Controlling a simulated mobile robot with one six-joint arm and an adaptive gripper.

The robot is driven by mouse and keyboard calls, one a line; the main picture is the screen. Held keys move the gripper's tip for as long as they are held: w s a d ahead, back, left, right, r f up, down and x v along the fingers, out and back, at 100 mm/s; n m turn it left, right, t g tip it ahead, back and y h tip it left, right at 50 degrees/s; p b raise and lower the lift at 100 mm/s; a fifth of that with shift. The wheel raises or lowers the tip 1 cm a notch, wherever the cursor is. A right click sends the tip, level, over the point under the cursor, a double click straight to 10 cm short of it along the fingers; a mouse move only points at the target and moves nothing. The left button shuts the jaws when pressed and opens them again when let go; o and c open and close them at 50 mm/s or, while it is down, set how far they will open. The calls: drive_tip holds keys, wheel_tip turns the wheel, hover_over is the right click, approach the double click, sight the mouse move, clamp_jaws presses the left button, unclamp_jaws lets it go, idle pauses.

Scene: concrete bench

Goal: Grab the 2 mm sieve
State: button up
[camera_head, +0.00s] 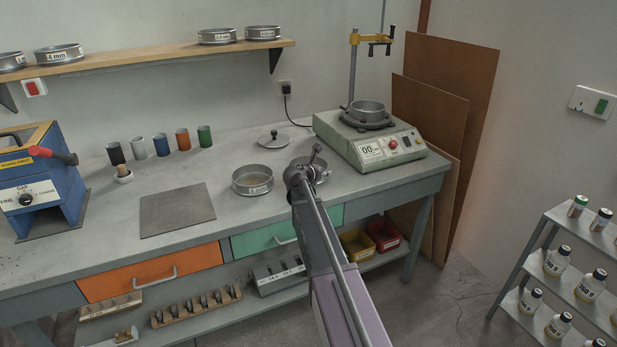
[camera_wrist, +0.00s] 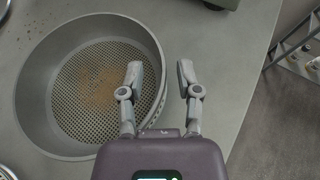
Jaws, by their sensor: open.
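A round metal sieve (camera_head: 320,174) sits on the bench, partly hidden behind my gripper (camera_head: 300,166). In the wrist view this sieve (camera_wrist: 40,125) shows a perforated floor with some brown grains; any label on it is not readable, so I cannot tell if it is the 2 mm one. My gripper (camera_wrist: 159,72) is open and empty. Its left finger is over the inside of the sieve and its right finger is outside, with the right rim between them. I cannot tell how far the fingertips are above the rim. Another sieve (camera_head: 253,188) stands just left.
A lid (camera_head: 274,140) lies behind the sieves. A green-grey shaker (camera_head: 370,150) with a pan on top stands to the right. A flat grey plate (camera_head: 178,210), coloured cups (camera_head: 160,145) and a blue machine (camera_head: 40,185) are left. More sieves (camera_head: 59,54) are on the shelf.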

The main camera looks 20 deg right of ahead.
drive_tip(key=shift+w+d, duration=0.1)
idle(0.5)
clamp_jaws()
